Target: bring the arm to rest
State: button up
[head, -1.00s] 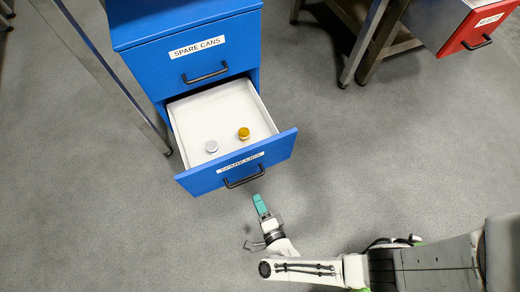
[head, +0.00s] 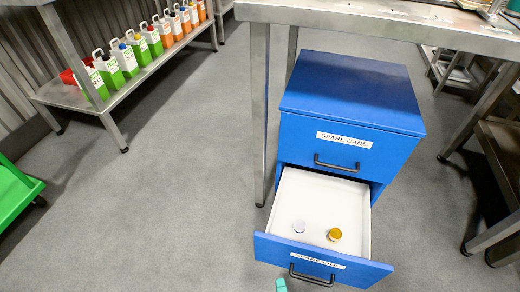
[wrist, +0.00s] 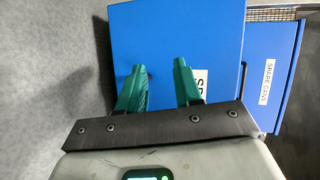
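My gripper shows in the wrist view (wrist: 160,85) with its two teal fingers apart and nothing between them. It faces the blue front of the lower drawer, whose label is partly hidden by a finger. In the head view only a teal fingertip (head: 281,285) shows at the bottom edge, just below the drawer front. The lower drawer (head: 330,262), labelled for spare lids, stands pulled out.
The blue cabinet (head: 350,95) has its upper "SPARE CANS" drawer (head: 340,150) shut. A steel table (head: 380,20) stands over it. A low shelf (head: 130,95) with several bottles is at the upper left. A green cart (head: 15,190) is at the left edge. Floor between is clear.

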notch_tip(320, 180, up, 8)
jog(key=w+a+n+g+y, duration=0.2)
jog(key=n+g+y, duration=0.35)
jog(key=n, duration=0.55)
jog(key=s+d+r+n+g+h, duration=0.25)
jog(key=s+d+r, duration=0.2)
jog(key=d, duration=0.25)
jog(key=s+d+r+n+g+h+p, duration=0.1)
jog(key=s+d+r+g+h, duration=0.2)
jog(key=s+d, duration=0.4)
jog(key=s+d+r+n+g+h, duration=0.25)
jog(key=s+d+r, duration=0.25)
jog(key=d, duration=0.3)
notch_tip(320, 180, up, 35)
jog(key=m+p, duration=0.1)
jog(key=p, duration=3.4)
jog(key=shift+w+y+p, duration=0.25)
jog(key=shift+y+p, duration=0.05)
jog(key=shift+y, duration=0.05)
jog(key=shift+d+f+g, duration=0.1)
jog(key=shift+g, duration=0.15)
